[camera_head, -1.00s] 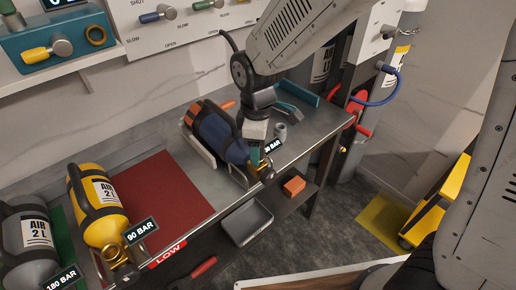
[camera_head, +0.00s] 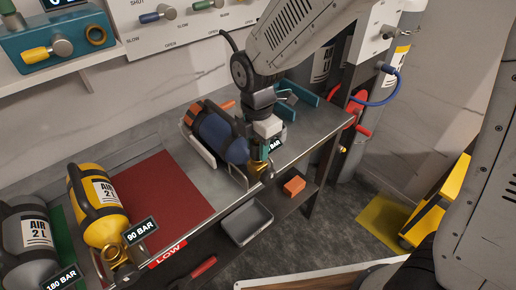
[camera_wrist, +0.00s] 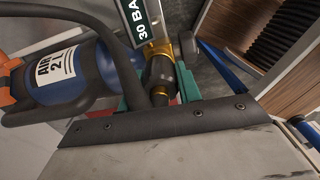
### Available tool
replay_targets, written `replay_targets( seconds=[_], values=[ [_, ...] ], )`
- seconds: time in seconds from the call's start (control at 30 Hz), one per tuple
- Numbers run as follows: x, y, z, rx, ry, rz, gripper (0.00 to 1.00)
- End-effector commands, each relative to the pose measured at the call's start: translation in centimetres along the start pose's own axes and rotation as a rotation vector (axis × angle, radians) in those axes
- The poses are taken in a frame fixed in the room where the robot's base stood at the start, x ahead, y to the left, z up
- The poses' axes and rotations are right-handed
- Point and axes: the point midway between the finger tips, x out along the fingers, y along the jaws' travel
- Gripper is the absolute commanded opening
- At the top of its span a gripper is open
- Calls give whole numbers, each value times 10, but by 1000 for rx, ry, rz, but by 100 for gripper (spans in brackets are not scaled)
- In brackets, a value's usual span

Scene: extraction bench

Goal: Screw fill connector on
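A blue air cylinder (camera_head: 222,140) lies on the bench in a pale cradle, its brass valve (camera_head: 257,168) towards the front edge. In the wrist view the cylinder (camera_wrist: 70,75) is at left, and its brass valve (camera_wrist: 185,45) is at top centre beside a 30 BAR label. A black fill connector with gold rings (camera_wrist: 158,72) is in line with the brass valve and appears to touch it; the thread is hidden. My gripper (camera_head: 264,152) is over the valve end. Its green fingers (camera_wrist: 160,92) lie on both sides of the connector and look shut on it.
A yellow cylinder (camera_head: 100,215) and a grey cylinder (camera_head: 28,245) lie at left. Between them and the blue one, a red mat (camera_head: 165,190) is bare. An orange block (camera_head: 294,186) and grey tray (camera_head: 245,222) sit below the bench edge. A blue hose (camera_head: 385,95) hangs at right.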

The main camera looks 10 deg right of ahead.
Motion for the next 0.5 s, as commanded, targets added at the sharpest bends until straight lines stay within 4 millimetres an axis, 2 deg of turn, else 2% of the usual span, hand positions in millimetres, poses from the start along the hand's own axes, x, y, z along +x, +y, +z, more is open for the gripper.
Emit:
replay_targets(
  seconds=[0.17,0.27,0.5],
  values=[
    [0,0,0,28,0,-1,7],
    [0,0,0,140,0,-1,6],
    [1,0,0,518,0,-1,6]
  ],
)
